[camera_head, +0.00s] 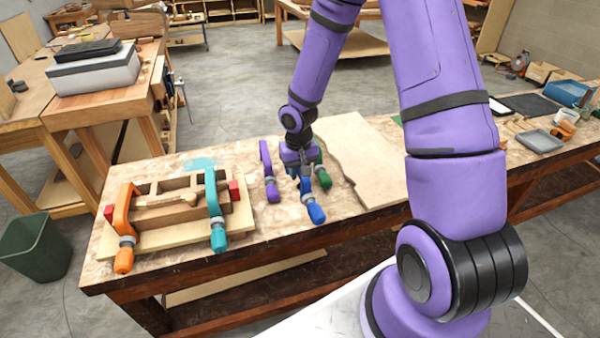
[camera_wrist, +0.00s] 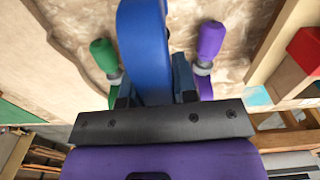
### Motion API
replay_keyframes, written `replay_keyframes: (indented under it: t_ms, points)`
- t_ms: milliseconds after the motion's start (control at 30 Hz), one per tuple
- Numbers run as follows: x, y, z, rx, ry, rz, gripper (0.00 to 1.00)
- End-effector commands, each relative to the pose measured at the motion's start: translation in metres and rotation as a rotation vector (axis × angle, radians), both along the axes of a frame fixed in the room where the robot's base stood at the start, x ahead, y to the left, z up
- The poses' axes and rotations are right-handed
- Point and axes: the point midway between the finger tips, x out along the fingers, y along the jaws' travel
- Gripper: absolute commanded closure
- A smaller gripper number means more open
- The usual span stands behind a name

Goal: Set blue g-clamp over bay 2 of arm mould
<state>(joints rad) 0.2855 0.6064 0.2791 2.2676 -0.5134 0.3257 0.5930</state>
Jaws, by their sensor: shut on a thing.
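The blue g-clamp (camera_head: 315,212) is between the fingers of my gripper (camera_head: 302,172), its blue handle toward the table's front edge. In the wrist view the blue frame (camera_wrist: 145,45) runs up from between the fingertips (camera_wrist: 152,88). My gripper is shut on it. I cannot tell whether the clamp is clear of the table. The arm mould (camera_head: 180,207) sits on a pale board to the left, with an orange clamp (camera_head: 125,225) at its left end and a teal clamp (camera_head: 215,210) toward its right. Gaps between its blocks show. I cannot read bay numbers.
A wavy-edged board (camera_head: 365,160) lies to the right. Bare worktop (camera_head: 275,220) separates the clamps from the mould.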

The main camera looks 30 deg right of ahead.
Motion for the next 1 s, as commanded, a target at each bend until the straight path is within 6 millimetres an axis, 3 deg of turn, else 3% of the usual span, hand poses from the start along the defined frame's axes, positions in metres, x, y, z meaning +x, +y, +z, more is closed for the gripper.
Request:
replay_keyframes:
  t_ms: [500, 1000]
  points:
    - [0.000, -0.001, 0.050, 0.000, -0.002, -0.001, 0.94]
    - [0.000, 0.000, 0.054, 0.000, -0.001, 0.001, 0.94]
